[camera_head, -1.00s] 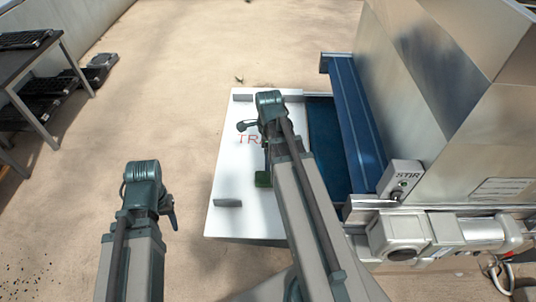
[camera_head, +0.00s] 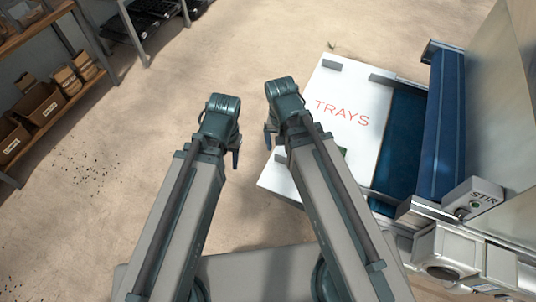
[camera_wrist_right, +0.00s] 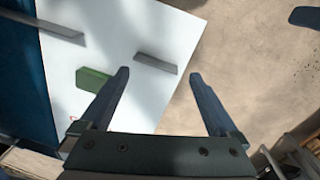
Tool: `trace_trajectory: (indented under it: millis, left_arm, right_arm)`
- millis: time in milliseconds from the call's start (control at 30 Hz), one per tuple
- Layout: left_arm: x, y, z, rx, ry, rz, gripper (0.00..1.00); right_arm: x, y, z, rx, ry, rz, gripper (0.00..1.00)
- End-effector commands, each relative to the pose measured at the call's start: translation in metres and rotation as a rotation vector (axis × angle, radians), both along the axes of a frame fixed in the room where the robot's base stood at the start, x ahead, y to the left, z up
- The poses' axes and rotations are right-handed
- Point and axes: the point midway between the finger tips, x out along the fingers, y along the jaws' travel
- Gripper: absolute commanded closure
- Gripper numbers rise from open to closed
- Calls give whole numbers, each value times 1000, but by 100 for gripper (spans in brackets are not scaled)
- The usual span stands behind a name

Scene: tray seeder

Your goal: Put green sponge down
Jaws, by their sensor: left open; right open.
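The green sponge (camera_wrist_right: 91,79) lies on the white TRAYS board (camera_wrist_right: 130,30) in the right wrist view, beside a grey raised strip. In the head view only a bit of the sponge (camera_head: 342,152) shows, past my right arm. My right gripper (camera_wrist_right: 159,75) is open and empty, with the sponge outside its fingers, to the left. In the head view my right gripper (camera_head: 268,138) is near the board's left edge. My left gripper (camera_head: 236,158) is open, left of the board over the floor, with its fingers mostly hidden.
A blue conveyor bed (camera_head: 400,135) adjoins the board's right side, with a blue roller cover (camera_head: 447,110) and a STIR box (camera_head: 474,198) beyond. A wooden shelf with cartons (camera_head: 40,102) stands at the far left. The floor between is clear.

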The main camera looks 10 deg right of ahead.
Motion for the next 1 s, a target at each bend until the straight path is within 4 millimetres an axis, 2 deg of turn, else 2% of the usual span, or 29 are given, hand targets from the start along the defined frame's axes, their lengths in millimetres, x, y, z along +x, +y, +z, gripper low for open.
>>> trace_trajectory:
  millis: [33, 100, 200, 300, 1000]
  left_arm:
    - [0, 0, 0, 0, 0, 0, 50]
    - [0, 0, 0, 0, 0, 0, 50]
    - [0, 0, 0, 0, 0, 0, 50]
    - [0, 0, 0, 0, 0, 0, 50]
    - [0, 0, 0, 0, 0, 0, 50]
  right_arm:
    - [-10, 16, 0, -3, 10, 149, 3]
    - [-19, 31, 0, -8, 25, 324, 3]
    - [-27, 45, 0, -13, 40, 504, 3]
    - [-32, 52, 1, -16, 49, 604, 3]
    - [-33, 54, 1, -15, 53, 640, 3]
